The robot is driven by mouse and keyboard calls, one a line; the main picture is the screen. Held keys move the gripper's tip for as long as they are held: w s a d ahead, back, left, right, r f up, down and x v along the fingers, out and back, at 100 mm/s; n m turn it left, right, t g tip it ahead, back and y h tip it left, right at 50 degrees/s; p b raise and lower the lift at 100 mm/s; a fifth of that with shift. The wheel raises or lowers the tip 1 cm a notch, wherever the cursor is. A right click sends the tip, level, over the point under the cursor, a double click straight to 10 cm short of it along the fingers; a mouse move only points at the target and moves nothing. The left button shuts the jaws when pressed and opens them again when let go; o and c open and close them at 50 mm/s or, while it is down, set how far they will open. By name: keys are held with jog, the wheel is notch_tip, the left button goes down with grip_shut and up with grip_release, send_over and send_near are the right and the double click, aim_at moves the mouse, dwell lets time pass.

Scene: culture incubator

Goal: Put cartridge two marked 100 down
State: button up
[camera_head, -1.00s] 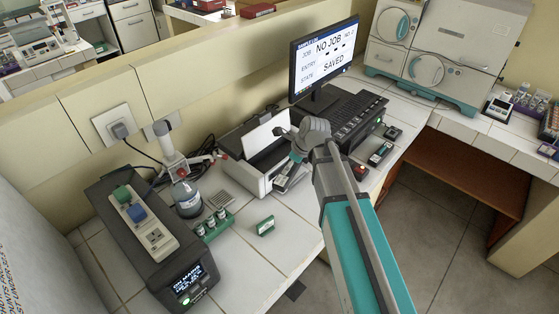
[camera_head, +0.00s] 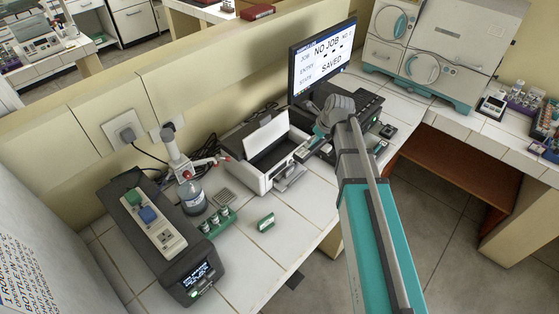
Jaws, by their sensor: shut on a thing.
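My gripper (camera_head: 318,130) is over the counter between the white printer and the keyboard, to the right of the printer's open front. It is shut on a small greyish piece, the cartridge (camera_head: 304,150), which shows only partly below the fingers. Its marking is too small to read, and I cannot tell whether it touches anything beneath. Small dark items (camera_head: 388,131) lie on the counter right of my arm; I cannot tell what they are.
The white printer (camera_head: 262,180) stands left of my gripper, with the monitor (camera_head: 322,58) behind. A green-and-white block (camera_head: 265,222), a green vial rack (camera_head: 217,222), a bottle (camera_head: 192,197) and a black power unit (camera_head: 160,235) stand nearer. Front tiles are partly clear.

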jog(key=shift+w+a, duration=0.1)
jog(key=w+a+f+b, duration=0.6)
jog(key=a+f+b, duration=0.3)
jog(key=a, duration=0.2)
jog(key=shift+w, duration=0.3)
dwell(0.3)
jog(key=shift+b+x, duration=0.85)
jog(key=shift+x, duration=0.1)
jog(key=shift+a+f+b, duration=0.1)
jog(key=shift+f+b, duration=1)
jog(key=shift+b, duration=0.05)
jog(key=shift+f+b, duration=0.6)
jog(key=shift+f, duration=0.05)
